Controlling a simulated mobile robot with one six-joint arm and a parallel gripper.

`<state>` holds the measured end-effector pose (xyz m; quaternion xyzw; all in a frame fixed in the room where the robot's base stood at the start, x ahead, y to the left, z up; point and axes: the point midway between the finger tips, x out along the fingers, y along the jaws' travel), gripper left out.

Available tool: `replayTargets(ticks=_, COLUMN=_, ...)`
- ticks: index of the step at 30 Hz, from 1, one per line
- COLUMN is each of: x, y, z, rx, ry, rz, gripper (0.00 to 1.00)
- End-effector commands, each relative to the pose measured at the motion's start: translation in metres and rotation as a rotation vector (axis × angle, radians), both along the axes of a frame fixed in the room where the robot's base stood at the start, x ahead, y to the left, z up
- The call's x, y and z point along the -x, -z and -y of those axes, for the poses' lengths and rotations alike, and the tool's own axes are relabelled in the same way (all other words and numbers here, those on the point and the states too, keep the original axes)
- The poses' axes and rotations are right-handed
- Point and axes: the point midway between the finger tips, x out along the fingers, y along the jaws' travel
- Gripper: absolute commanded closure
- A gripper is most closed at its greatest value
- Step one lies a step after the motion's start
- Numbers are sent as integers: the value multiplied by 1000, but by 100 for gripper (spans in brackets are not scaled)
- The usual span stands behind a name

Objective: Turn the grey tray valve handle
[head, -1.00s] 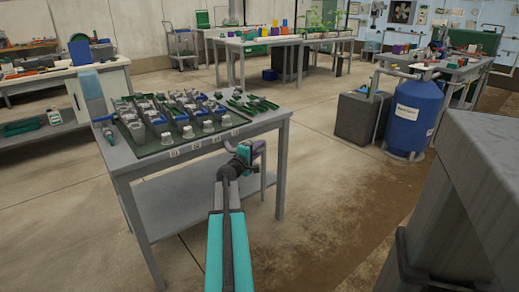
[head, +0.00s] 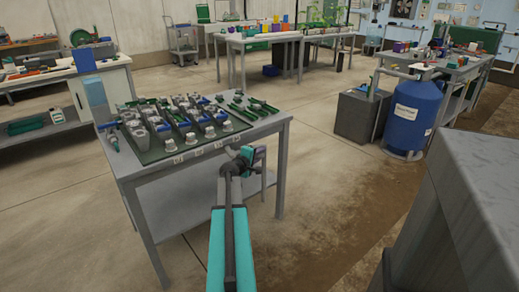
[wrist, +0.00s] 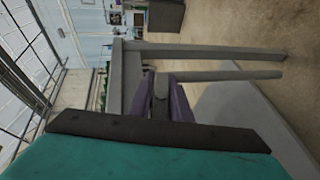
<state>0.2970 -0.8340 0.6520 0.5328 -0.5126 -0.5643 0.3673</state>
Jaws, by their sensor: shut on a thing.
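The grey tray valve handle (wrist: 161,86) shows in the wrist view as a short grey piece between the two purple fingers of my gripper (wrist: 162,104). The fingers are shut on it. In the head view my gripper (head: 258,154) is at the front edge of the grey table (head: 205,150), near its right corner. There the handle is mostly hidden by the gripper and my arm, and its angle cannot be told. In the wrist view the table edge and legs lie just beyond the fingers.
A blue tank (head: 412,115) and a dark grey box (head: 360,116) stand to the right. A large grey block (head: 485,190) fills the right foreground. Floor between is clear.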

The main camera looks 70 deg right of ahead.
Motion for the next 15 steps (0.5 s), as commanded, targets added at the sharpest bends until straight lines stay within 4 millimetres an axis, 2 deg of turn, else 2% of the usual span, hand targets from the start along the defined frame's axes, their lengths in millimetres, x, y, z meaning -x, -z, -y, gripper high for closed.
replayTargets(ticks=1, x=-1, y=-7, z=2, rx=-11, ry=-3, rz=9, gripper=100)
replayTargets(ticks=15, x=-1, y=-2, z=1, rx=-137, ry=-1, rz=91, gripper=100)
